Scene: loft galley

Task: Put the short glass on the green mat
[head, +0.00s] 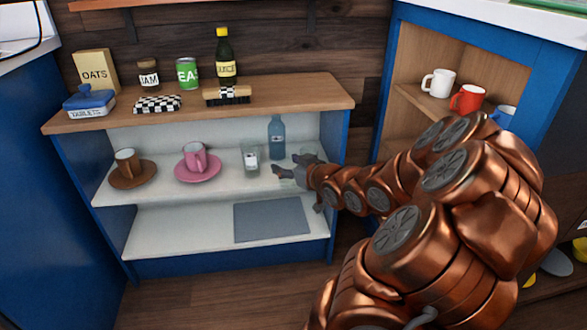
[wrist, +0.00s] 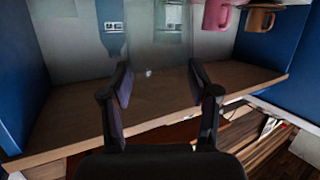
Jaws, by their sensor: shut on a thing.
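My gripper (head: 287,170) reaches in from the right over the upper shelf of the blue cabinet. In the wrist view my gripper (wrist: 161,84) has its fingers on either side of a clear short glass (wrist: 158,58), shut on it. A faint clear rim shows just above my gripper in the head view; the fingers and arm partly hide it. A grey-blue mat (head: 270,220) lies flat and bare on the lower shelf, below my gripper. No mat that looks clearly green is in view.
On the upper shelf stand a labelled glass (head: 251,161), a blue bottle (head: 277,138), a pink cup (head: 195,158) and a brown cup (head: 127,162) on saucers. The lower shelf left of the mat is clear. The wooden top (head: 300,96) overhangs the shelves.

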